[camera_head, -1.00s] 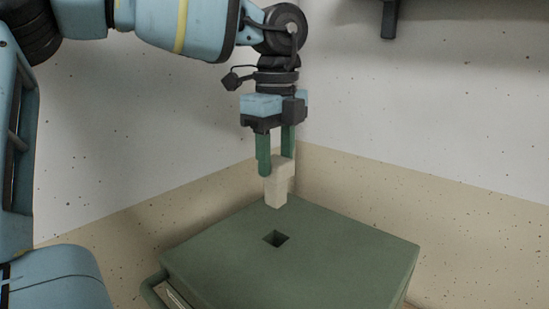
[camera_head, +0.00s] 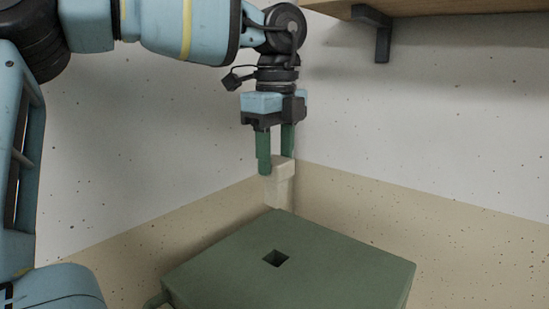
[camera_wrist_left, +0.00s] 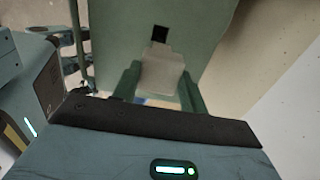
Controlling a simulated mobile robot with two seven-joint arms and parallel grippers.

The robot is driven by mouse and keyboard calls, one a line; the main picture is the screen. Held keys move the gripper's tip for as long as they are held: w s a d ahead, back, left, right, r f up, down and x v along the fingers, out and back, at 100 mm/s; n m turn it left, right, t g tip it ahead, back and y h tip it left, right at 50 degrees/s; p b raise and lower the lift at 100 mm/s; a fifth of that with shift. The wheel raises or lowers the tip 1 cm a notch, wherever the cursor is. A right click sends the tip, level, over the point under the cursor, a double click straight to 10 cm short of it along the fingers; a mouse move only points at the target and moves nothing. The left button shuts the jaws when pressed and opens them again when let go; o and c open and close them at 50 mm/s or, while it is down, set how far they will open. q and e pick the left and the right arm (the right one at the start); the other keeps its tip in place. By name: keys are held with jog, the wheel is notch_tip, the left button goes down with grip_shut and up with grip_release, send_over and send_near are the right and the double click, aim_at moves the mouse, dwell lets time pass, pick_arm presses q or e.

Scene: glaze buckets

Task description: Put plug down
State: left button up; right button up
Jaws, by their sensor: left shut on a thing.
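My left gripper (camera_head: 276,158) points down and is shut on a pale beige plug (camera_head: 279,189). The plug hangs upright between the green fingers, above the far part of a green box (camera_head: 330,265) with a flat top. The box top has a square dark hole (camera_head: 275,258), nearer the camera than the plug. In the left wrist view the plug (camera_wrist_left: 162,72) sits between the fingers, and the square hole (camera_wrist_left: 160,34) shows just beyond its end. The plug is apart from the hole.
A handle (camera_head: 155,299) sticks out at the box's left side. Speckled white and beige walls meet in a corner close behind the box. A wooden shelf (camera_head: 450,8) with a dark bracket (camera_head: 383,42) is at the upper right. The box top is otherwise clear.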

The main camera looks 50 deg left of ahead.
pick_arm(q)
jog(key=shift+r, duration=0.4)
dwell(0.5)
